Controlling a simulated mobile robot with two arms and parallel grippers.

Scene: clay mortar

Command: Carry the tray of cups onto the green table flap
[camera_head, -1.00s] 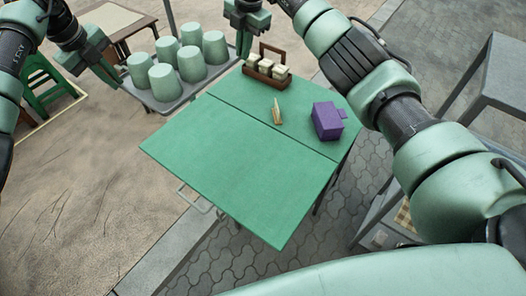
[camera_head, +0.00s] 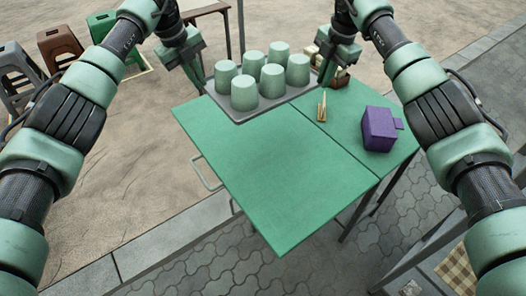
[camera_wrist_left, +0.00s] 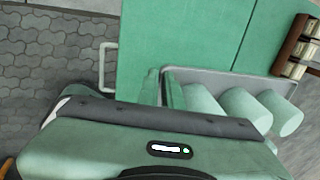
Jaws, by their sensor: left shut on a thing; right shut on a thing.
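The grey tray (camera_head: 240,117) carries several pale green upturned cups (camera_head: 272,80). It is held level at the far left edge of the green table, its front corner over the flap. My left gripper (camera_head: 202,88) is shut on the tray's left end. My right gripper (camera_head: 325,82) is shut on the tray's right end. The green table flap (camera_head: 270,175) is the bare near-left part of the table top. In the left wrist view the tray rim (camera_wrist_left: 215,73) and cups (camera_wrist_left: 245,108) show beside the fingers (camera_wrist_left: 162,88).
On the table's other half stand a purple box (camera_head: 379,130), a small wooden item (camera_head: 321,106) and a wooden caddy (camera_head: 341,78) partly hidden by my right gripper. Stools (camera_head: 65,50) stand at the far left. The flap is clear.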

